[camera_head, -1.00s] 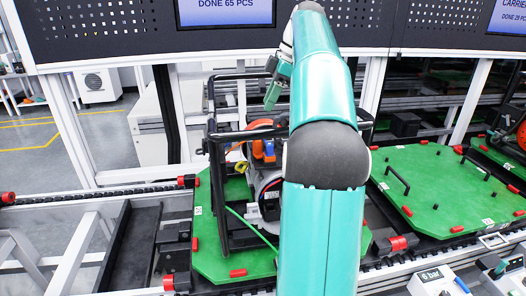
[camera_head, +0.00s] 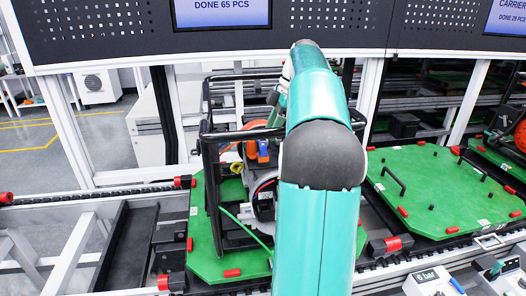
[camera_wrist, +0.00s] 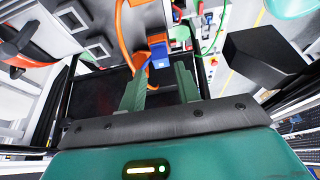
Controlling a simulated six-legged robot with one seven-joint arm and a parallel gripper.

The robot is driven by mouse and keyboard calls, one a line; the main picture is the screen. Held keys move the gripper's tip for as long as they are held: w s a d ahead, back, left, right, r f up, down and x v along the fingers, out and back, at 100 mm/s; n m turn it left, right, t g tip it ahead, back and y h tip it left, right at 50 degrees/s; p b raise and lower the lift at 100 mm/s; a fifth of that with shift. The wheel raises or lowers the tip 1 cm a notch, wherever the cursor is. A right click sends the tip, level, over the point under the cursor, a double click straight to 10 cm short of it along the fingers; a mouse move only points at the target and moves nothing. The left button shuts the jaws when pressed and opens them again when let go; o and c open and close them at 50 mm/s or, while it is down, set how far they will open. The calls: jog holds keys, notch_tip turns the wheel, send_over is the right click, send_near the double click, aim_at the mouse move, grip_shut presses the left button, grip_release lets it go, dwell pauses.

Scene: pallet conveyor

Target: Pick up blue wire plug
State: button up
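The blue wire plug (camera_wrist: 160,60) shows in the wrist view below an orange connector (camera_wrist: 157,40), just beyond my gripper's fingertips. In the head view the blue plug (camera_head: 262,158) is a small patch by the orange part, inside the black frame on the green pallet. My gripper (camera_wrist: 160,72) is open in the wrist view, its two green fingers apart, with the plug roughly in line with the gap. I cannot tell whether a finger touches it. In the head view my arm hides most of the gripper and part of the machine.
The black tube frame (camera_head: 206,150) surrounds the machine on the green pallet (camera_head: 205,262). An orange cable (camera_wrist: 122,35) runs close beside the plug. A second green pallet (camera_head: 440,185) lies to the right. A dark panel with screens (camera_head: 350,25) spans the back.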

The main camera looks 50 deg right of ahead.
aim_at(263, 151)
jog(key=shift+x, duration=2.8)
jog(key=c, duration=0.7)
